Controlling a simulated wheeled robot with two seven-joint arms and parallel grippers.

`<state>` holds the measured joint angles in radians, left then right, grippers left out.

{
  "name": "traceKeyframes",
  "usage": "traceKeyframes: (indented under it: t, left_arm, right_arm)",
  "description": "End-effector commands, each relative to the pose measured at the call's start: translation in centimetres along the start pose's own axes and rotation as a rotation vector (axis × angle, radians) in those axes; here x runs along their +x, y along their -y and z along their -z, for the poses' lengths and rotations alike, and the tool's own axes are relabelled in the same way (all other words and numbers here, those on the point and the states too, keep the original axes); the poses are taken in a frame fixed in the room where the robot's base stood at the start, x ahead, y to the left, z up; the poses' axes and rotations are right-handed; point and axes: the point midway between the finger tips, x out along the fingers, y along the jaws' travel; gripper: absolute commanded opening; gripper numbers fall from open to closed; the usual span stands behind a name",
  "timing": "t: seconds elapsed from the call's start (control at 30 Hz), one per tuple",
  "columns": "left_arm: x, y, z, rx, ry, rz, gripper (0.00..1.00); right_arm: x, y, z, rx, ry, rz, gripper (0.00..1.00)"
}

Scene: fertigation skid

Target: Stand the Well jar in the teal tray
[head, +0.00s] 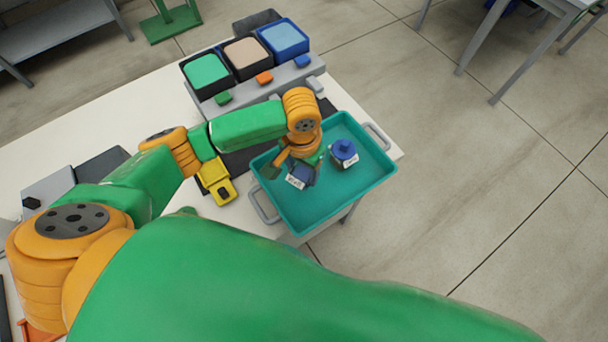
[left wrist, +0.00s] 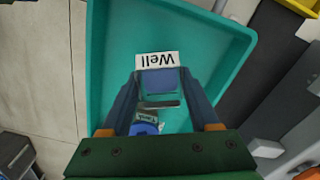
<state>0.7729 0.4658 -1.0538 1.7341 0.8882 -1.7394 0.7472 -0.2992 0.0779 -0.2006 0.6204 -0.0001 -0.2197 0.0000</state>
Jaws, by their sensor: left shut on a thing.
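The teal tray (head: 375,178) sits at the right end of the white table; it fills much of the left wrist view (left wrist: 100,45). My left gripper (head: 306,168) is over the tray's left part, pointing down, and shut on the Well jar (head: 304,175). The jar's blue top (left wrist: 160,80) is between the fingers in the left wrist view, with its white "Well" label facing out. The jar looks low inside the tray; I cannot tell whether its base touches the floor. A second blue jar (head: 344,150) with a white label stands to its right. My right gripper is out of view.
Green (head: 206,70), beige (head: 246,52) and blue (head: 284,36) bins stand on a grey unit behind the tray. A yellow object (head: 216,182) lies on the table left of the tray.

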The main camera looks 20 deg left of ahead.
Motion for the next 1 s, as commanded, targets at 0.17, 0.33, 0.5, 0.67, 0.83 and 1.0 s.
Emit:
traceKeyframes:
  t: [0.17, 0.33, 0.5, 0.67, 0.83, 1.0]
  left_arm:
    - [3.0, 0.3, 0.8, -0.001, 0.003, 0.001, 0.02]
    - [4.2, 0.3, 0.9, 0.001, -0.001, 0.001, 0.02]
    - [4.1, 0.3, 0.8, 0.001, -0.001, 0.002, 0.02]
    - [4.3, 0.3, 0.8, 0.000, -0.001, 0.001, 0.81]
    - [4.3, 0.3, 0.8, 0.000, -0.001, 0.002, 0.92]
    - [4.2, 0.3, 0.8, 0.000, -0.001, 0.002, 0.92]
  right_arm:
    - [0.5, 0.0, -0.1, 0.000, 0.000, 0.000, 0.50]
    - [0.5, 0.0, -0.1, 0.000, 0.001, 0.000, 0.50]
    - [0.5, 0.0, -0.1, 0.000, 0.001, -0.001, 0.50]
    - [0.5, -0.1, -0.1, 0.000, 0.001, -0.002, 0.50]
    - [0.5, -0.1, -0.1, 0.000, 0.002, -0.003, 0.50]
    - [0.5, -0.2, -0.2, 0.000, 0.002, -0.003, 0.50]
